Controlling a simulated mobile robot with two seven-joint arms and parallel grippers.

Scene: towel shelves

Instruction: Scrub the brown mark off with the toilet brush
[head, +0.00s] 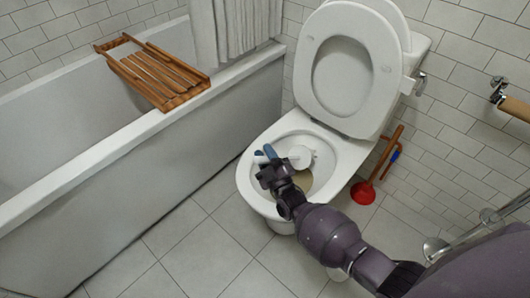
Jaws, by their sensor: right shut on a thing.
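My right gripper (267,168) is over the left part of the toilet bowl (340,180) and shut on the toilet brush. The toilet brush shows a white round head (301,156) inside the bowl and a blue piece beside the gripper. Part of the brush is hidden behind the gripper. A tan-brown patch (304,181) shows low in the bowl, just below the brush head; my arm covers part of it. I cannot tell whether the brush head touches the bowl. My left gripper is not in view.
The toilet seat and lid (349,75) stand raised. A red plunger (363,192) with a wooden handle and a blue-handled item (391,162) are right of the toilet. A bathtub (150,150) with a wooden rack (155,75) is at left. Floor between them is clear.

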